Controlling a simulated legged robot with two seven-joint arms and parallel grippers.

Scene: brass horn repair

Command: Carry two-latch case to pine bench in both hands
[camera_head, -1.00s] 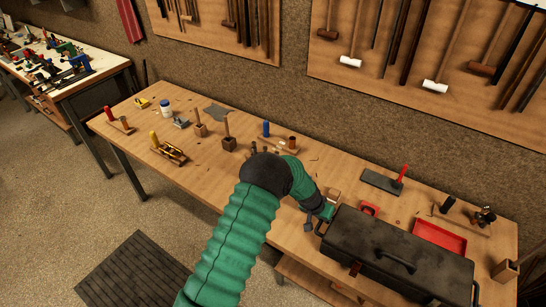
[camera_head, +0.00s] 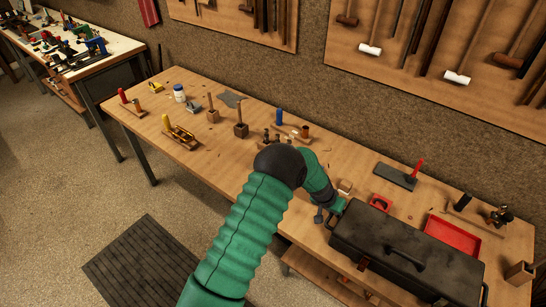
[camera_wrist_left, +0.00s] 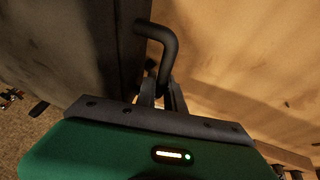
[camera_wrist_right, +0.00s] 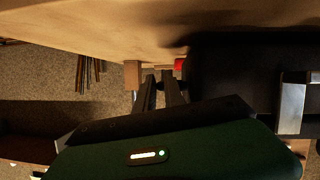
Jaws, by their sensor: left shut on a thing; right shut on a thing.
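The two-latch case (camera_head: 385,237) is long and dark, with a top handle, and lies level at the bench's right front. I cannot tell whether it rests on the wood. The pine bench (camera_head: 229,172) has a light wooden top. My left gripper (camera_head: 333,213) is at the case's left end; in the left wrist view its fingers (camera_wrist_left: 162,92) are shut on a black bent side handle (camera_wrist_left: 164,36). In the right wrist view my right gripper (camera_wrist_right: 161,85) is shut beside the dark case, which shows a silver latch (camera_wrist_right: 292,103). What it grips is mostly hidden.
Behind the case stand a red tray (camera_head: 452,235), a small red item (camera_head: 380,203) and a dark plate (camera_head: 394,177). The bench's middle front is fairly clear. A dark mat (camera_head: 140,262) lies on the floor.

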